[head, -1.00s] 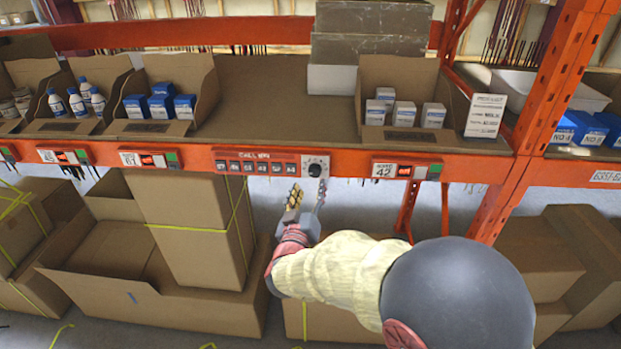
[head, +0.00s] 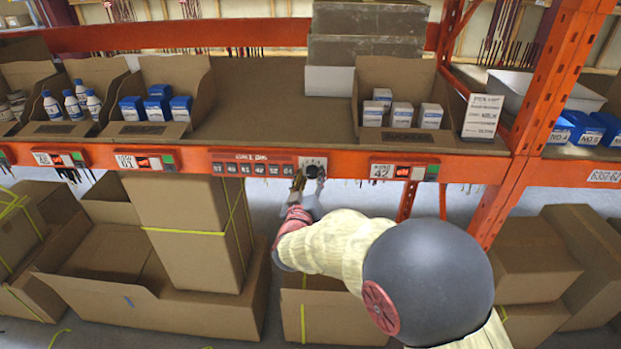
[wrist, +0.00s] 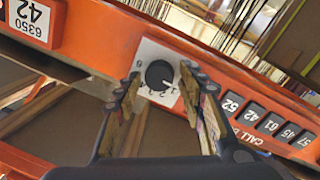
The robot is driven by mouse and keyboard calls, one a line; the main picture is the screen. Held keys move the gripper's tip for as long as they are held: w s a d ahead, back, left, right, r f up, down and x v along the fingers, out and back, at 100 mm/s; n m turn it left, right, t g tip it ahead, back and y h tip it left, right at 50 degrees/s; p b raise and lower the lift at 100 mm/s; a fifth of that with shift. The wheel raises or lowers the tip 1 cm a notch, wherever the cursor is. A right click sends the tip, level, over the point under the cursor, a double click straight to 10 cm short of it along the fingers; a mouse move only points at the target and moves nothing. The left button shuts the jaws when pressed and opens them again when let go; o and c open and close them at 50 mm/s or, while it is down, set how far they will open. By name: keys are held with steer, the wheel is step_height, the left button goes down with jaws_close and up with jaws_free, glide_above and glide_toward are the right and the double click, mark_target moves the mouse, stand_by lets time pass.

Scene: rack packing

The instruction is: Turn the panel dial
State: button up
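The panel dial is a round black knob (wrist: 159,75) on a white square plate (wrist: 150,58) with numbers around it. The plate sits on the orange rack beam, and the knob also shows in the head view (head: 312,171), partly hidden by my gripper. My gripper (wrist: 160,92) is open, with one finger on each side of the dial in the wrist view. The fingers look a little short of the knob; I cannot tell whether they touch it. In the head view my gripper (head: 305,181) is at the beam, just below the dial.
A red panel with several dark numbered buttons (head: 252,167) lies left of the dial. A label marked 42 (head: 382,171) lies to its right. Open cartons with small boxes stand on the shelf above. Large cardboard boxes (head: 190,230) fill the floor below.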

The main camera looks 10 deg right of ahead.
steer(key=c, duration=0.9)
steer(key=shift+m, duration=0.3)
steer(key=m+b, duration=0.4)
steer(key=m, duration=0.1)
steer(key=shift+f+g, duration=0.1)
steer(key=shift+g, duration=0.2)
steer(key=m+b, duration=0.4)
steer(key=m, duration=0.1)
steer(key=shift+d+m+y+b, duration=0.15)
steer(key=shift+m+y+b, duration=0.15)
steer(key=shift+y, duration=0.1)
steer(key=shift+r, duration=0.2)
steer(key=o, duration=1.1)
steer(key=shift+o, duration=0.3)
steer(key=shift+s, duration=0.1)
